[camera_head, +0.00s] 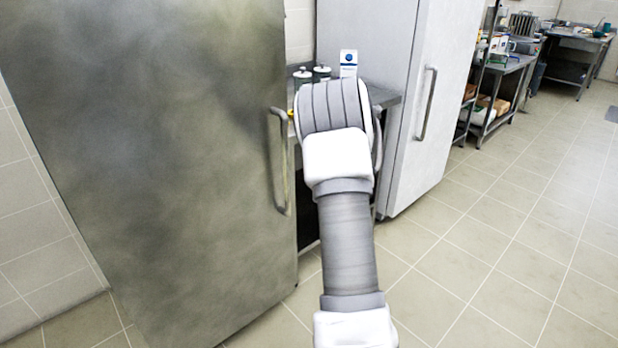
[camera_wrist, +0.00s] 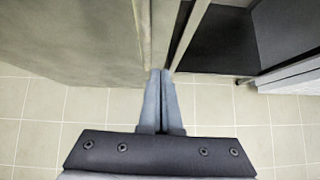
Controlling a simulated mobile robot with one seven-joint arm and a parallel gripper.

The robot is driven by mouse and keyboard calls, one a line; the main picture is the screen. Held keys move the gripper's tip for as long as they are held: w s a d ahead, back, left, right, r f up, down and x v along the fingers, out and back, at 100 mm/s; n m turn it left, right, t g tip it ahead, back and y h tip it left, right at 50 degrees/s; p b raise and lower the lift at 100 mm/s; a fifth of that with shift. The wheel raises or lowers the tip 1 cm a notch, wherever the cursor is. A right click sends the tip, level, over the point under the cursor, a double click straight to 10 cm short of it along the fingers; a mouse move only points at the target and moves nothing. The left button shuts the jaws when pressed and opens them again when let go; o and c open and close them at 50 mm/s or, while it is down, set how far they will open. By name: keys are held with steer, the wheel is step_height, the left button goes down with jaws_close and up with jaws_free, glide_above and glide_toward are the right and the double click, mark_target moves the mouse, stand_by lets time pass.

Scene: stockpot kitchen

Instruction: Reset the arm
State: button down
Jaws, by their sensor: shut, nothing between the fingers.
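My arm reaches forward from the bottom of the head view, and its links hide what lies directly behind them. My gripper (camera_wrist: 161,74) shows in the wrist view with its two grey fingers together and nothing between them. The fingertips overlap a narrow vertical edge near the tall steel cabinet; I cannot tell whether they touch it. The gripper's fingers are hidden in the head view.
A tall steel cabinet (camera_head: 150,150) with a vertical handle (camera_head: 281,160) stands close on the left. A white fridge (camera_head: 440,110) stands beyond my arm. Jars (camera_head: 322,73) and a white carton (camera_head: 348,64) stand on a counter between them. Tiled floor (camera_head: 500,260) is clear on the right.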

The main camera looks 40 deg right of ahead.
steer(key=d+p+v, duration=0.1)
steer(key=v, duration=0.7)
steer(key=shift+d+r, duration=0.2)
steer(key=a+r+m+t+h, duration=0.2)
steer(key=a+r+m+h, duration=0.15)
steer(key=r+m, duration=0.55)
steer(key=a+r+m+t+h, duration=0.1)
steer(key=a+r+m+h, duration=0.2)
steer(key=a+r+m, duration=0.55)
steer(key=s+a+f+m+g+y, duration=0.2)
steer(key=s+a+m+g+y, duration=0.1)
steer(key=s+a+m, duration=0.8)
steer(key=s+a+f+m+g+y, duration=0.3)
steer(key=s+a+m, duration=0.5)
steer(key=s+a, duration=0.7)
steer(key=s+d+r+p, duration=0.1)
steer(key=s+r+p, duration=0.2)
steer(key=r+p, duration=1.2)
steer(key=shift+d+r+p, duration=0.35)
steer(key=shift+p, duration=0.2)
